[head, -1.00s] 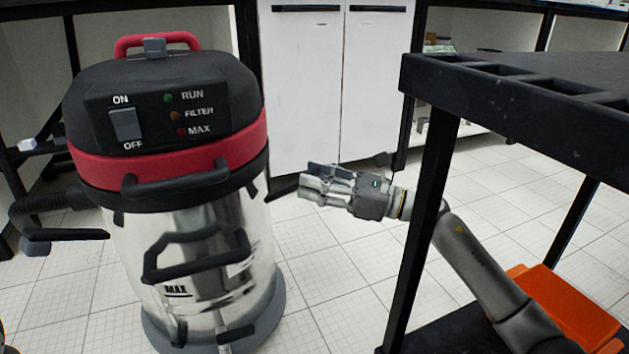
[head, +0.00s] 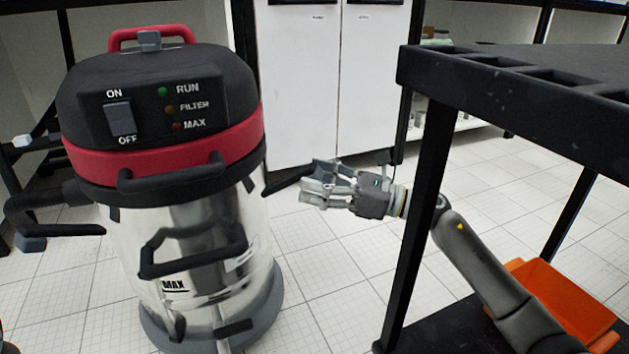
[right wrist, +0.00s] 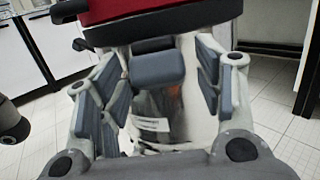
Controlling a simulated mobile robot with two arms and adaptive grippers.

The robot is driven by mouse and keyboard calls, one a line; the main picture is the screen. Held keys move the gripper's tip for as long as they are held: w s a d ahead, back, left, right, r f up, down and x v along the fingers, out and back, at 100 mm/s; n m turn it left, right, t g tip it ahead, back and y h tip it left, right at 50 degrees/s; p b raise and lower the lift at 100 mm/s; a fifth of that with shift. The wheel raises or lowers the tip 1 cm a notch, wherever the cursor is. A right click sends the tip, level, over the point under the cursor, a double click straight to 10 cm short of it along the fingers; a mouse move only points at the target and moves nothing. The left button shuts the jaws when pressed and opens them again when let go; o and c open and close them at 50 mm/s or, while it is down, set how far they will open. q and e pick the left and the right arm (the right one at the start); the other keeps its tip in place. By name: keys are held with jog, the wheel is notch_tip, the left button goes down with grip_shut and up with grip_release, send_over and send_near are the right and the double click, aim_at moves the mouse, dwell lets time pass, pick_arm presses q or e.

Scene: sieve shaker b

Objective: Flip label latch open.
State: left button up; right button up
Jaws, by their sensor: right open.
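The vacuum (head: 165,150) has a black lid, a red band and a clear drum. A black latch arm (head: 287,183) sticks out from its right side, just below the band. My right gripper (head: 312,186) is open at the outer end of this arm. In the right wrist view, a dark grey block (right wrist: 157,67) below the red band lies between the spread fingers, with a gap on each side. A white label (right wrist: 150,125) shows on the drum below it. The outer end of the latch is partly hidden by the fingers in the head view. My left gripper is not visible.
A black cart (head: 500,95) stands at the right, its post in front of my right arm. An orange bin (head: 560,300) is on its lower shelf. Another black arm (head: 60,230) sticks out at the vacuum's left. White cabinets (head: 330,80) stand behind.

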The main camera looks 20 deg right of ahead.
jog(key=v, duration=1.1)
jog(key=shift+d, duration=0.15)
jog(key=shift+s+f, duration=0.1)
jog(key=shift+f, duration=0.05)
